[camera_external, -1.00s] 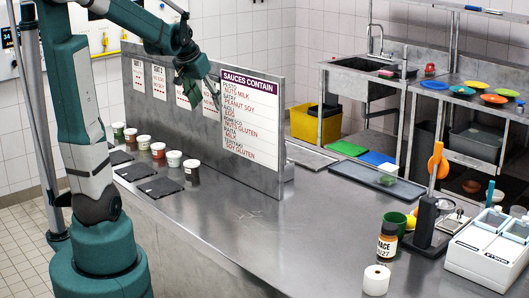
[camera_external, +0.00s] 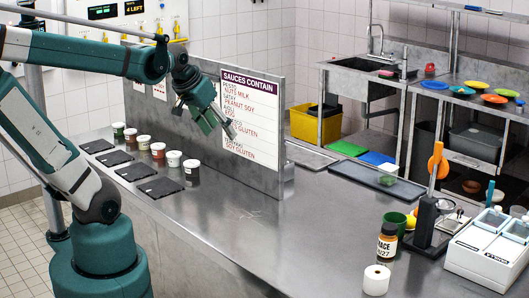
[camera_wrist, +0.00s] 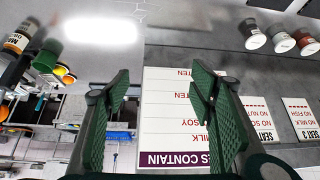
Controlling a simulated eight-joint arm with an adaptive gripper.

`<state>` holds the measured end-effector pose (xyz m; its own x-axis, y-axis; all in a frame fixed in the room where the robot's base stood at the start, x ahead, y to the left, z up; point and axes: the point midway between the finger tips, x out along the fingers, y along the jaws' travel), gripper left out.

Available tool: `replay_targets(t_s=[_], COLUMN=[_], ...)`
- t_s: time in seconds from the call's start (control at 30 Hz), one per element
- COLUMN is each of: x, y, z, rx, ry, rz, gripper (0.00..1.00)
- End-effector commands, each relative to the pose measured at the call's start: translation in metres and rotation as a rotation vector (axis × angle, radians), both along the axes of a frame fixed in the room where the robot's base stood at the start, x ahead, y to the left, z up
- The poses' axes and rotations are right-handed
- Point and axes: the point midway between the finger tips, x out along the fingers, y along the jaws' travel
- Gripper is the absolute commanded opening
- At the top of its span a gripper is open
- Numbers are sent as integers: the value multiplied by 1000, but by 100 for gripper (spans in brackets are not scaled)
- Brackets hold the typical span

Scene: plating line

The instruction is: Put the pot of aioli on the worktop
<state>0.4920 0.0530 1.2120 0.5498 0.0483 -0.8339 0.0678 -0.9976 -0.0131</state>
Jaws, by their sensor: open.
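My gripper (camera_external: 222,132) is open and empty, in the air in front of the sauce sign, to the right of the pots. Its two fingers (camera_wrist: 160,88) are wide apart in the wrist view.
The upright panel with the sauces sign (camera_external: 250,120) stands behind my gripper. Dark slates (camera_external: 160,187) lie in front of the pots. A labelled bottle (camera_external: 387,243), a white roll (camera_external: 376,280) and a white container box (camera_external: 488,250) stand at right. The worktop's middle is clear.

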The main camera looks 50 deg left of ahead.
Motion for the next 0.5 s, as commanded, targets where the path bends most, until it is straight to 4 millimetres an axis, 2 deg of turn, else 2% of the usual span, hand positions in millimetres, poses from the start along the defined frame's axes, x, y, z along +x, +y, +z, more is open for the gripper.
replay_targets(t_s=[0.03,0.2,0.5], x=[-10,-33,-54], y=[-10,-34,-52], z=[-4,-15,-25], rx=[-1,-5,-11], ry=[-5,-22,-36], rz=[-15,-44,-68], gripper=[55,55,55])
